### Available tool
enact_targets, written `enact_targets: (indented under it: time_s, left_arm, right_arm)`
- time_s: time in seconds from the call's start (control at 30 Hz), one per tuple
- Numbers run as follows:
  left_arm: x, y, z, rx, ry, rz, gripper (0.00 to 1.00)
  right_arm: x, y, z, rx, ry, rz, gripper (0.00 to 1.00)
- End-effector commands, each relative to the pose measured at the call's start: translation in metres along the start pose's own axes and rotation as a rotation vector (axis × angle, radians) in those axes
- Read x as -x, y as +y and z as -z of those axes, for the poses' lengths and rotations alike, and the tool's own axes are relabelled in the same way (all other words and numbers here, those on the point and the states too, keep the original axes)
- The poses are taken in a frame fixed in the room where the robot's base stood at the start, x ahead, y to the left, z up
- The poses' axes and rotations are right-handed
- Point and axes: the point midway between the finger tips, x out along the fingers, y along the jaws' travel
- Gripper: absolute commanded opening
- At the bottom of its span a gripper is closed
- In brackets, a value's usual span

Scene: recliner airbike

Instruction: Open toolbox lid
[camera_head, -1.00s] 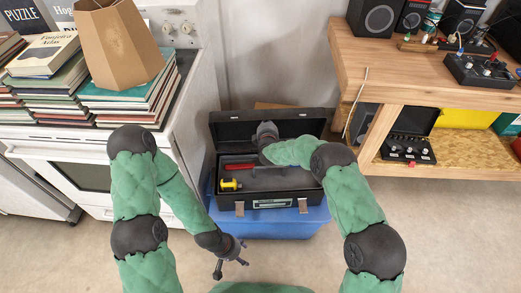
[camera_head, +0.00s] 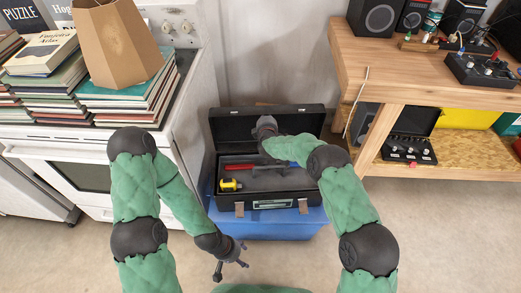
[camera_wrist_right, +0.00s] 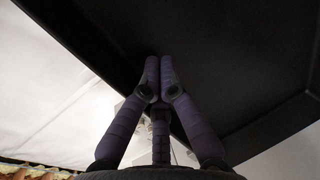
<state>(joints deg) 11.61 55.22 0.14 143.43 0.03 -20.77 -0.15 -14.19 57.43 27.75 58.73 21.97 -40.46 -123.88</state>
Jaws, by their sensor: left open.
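The black toolbox (camera_head: 236,199) stands on a blue bin, with its lid (camera_head: 232,127) raised at the back and its inside showing. My left gripper (camera_head: 232,263) is open and empty, low in front of the bin, apart from the toolbox.
The blue bin (camera_head: 300,228) rests on the floor. A white stove (camera_head: 192,120) with stacked books (camera_head: 125,100) and a cardboard lampshade (camera_head: 118,42) stands left. A wooden workbench (camera_head: 400,75) with speakers and devices stands right. The floor in front is clear.

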Motion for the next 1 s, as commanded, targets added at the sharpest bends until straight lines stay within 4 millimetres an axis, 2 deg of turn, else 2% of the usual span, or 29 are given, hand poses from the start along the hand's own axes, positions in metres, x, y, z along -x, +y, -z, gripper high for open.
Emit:
enact_targets:
  time_s: [0.57,1.0]
  left_arm:
    - [-0.003,-0.001,0.000,0.000,0.000,0.000,0.61]
    - [-0.014,-0.005,0.001,0.000,0.000,0.000,0.61]
  right_arm:
    - [-0.007,0.001,0.000,0.000,0.000,0.000,0.00]
    - [-0.031,0.000,0.001,0.000,-0.001,0.000,0.00]
